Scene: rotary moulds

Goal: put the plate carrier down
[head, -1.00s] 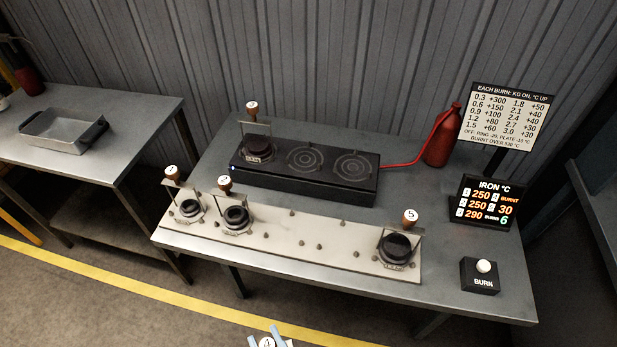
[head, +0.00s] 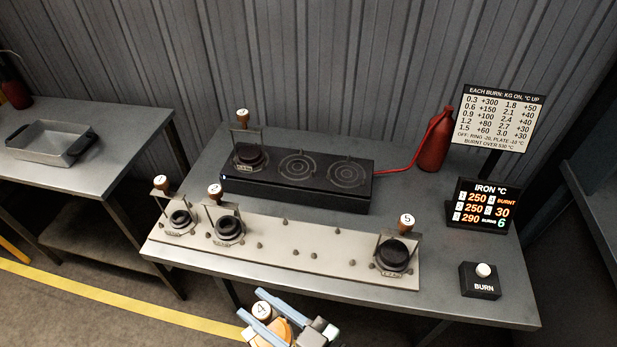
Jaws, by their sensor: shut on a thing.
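My gripper (head: 276,318) is at the bottom edge, in front of the bench. It is shut on a plate carrier whose round knob marked 4 (head: 261,309) shows between the fingers. The rest of that carrier is hidden or out of frame. Other carriers with brown knobs and dark round plates stand on the pale board: two at its left end (head: 180,219) (head: 228,228) and one marked 5 (head: 395,252) at its right end. Another carrier (head: 249,156) stands on the left ring of the black burner (head: 300,186).
The pale board (head: 330,262) has a free stretch with small pegs between its carriers. The middle and right burner rings are empty. A burn button box (head: 481,281), iron display (head: 485,206), red bottle (head: 434,140) and sign (head: 505,118) stand right. A metal tray (head: 45,144) is left.

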